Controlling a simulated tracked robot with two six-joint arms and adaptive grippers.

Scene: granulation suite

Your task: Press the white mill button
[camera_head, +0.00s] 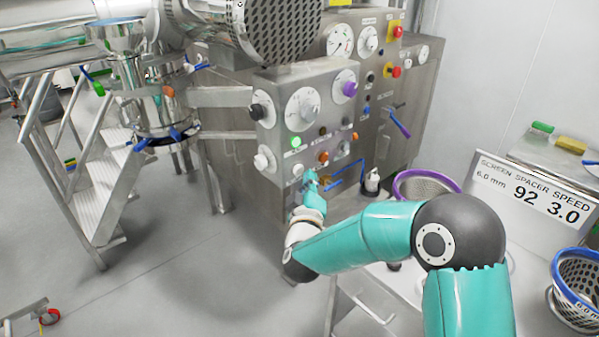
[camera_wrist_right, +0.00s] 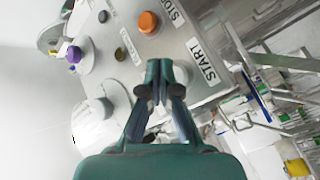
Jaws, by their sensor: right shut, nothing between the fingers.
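The steel control panel (camera_head: 312,115) carries dials and buttons. A small white round button (camera_head: 297,170) sits low on its face, just left of my right gripper (camera_head: 311,178). In the right wrist view my right gripper (camera_wrist_right: 160,72) is shut and empty, its fingertips close together and pointing at the panel. A START label (camera_wrist_right: 202,60) lies just right of the fingertips, and an orange button (camera_wrist_right: 148,22) by a STOP label lies beyond them. A pale round part (camera_wrist_right: 182,72) shows beside the right finger, partly hidden; I cannot tell whether the fingers touch it. My left gripper is not in view.
A lit green button (camera_head: 295,142) and a white knob (camera_head: 262,160) are near the white button. A sign (camera_head: 535,190) is at far right.

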